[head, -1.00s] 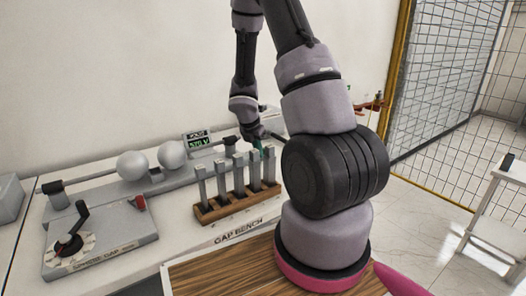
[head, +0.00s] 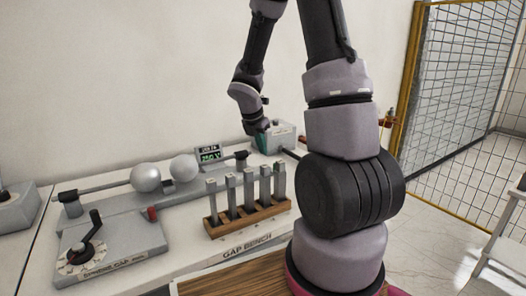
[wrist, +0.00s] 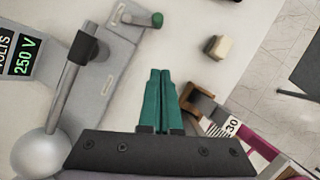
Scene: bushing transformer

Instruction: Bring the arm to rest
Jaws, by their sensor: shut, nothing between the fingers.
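My arm rises from its base at the right of the head view and bends over to the bench. My gripper (head: 263,144) hangs above the back right of the bench, beyond the wooden rack. In the wrist view my gripper (wrist: 160,76) shows its two green fingers side by side, closed together with nothing between them. The fingertips appear clear of everything around them.
The gap bench (head: 200,276) carries a sphere gap device (head: 120,240) with two grey spheres and a crank. A wooden rack (head: 250,217) holds several upright grey bars. A display (head: 208,155) reads 250 V. A yellow-framed mesh fence (head: 460,90) stands right.

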